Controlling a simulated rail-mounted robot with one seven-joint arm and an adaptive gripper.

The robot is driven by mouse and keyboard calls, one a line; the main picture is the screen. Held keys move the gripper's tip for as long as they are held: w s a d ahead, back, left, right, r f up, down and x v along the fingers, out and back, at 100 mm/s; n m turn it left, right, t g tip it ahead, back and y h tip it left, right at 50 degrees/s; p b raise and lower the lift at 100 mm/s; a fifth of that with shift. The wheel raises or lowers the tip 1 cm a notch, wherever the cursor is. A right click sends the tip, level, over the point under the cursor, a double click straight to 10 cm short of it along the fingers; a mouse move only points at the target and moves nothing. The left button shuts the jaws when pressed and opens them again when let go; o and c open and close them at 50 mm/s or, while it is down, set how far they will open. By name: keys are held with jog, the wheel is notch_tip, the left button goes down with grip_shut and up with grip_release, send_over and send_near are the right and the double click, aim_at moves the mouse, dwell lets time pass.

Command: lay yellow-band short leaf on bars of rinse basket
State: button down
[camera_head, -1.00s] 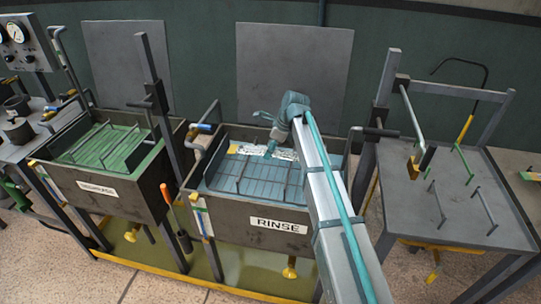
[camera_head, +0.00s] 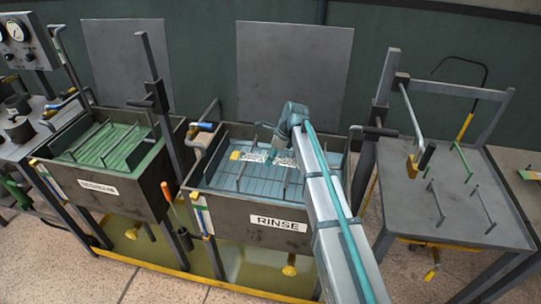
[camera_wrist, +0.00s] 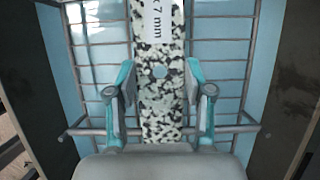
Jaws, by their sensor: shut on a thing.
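The short leaf (camera_wrist: 160,112) is a flat strip speckled black and white, with a hole and a white label ending in "7 mm" in the wrist view. In the head view the leaf (camera_head: 255,157) lies crosswise over the rinse basket, its yellow end (camera_head: 235,155) to the left. My gripper (camera_wrist: 160,88) is shut on the leaf, one teal finger at each long edge. The rinse basket's bars (camera_wrist: 222,84) show on both sides of the leaf. I cannot tell whether the leaf touches them. My arm hides part of the basket in the head view.
The dark RINSE tank (camera_head: 225,208) surrounds the basket, and its walls rise close on both sides. The green-filled degrease tank (camera_head: 110,190) is to the left. A grey table with pegs (camera_head: 455,210) is to the right.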

jog(key=shift+c, duration=2.2)
grip_release()
jog(key=shift+r, duration=0.1)
jog(key=shift+r, duration=0.3)
jog(key=b+v, duration=0.2)
jog(key=v, duration=1)
jog(key=shift+r, duration=0.1)
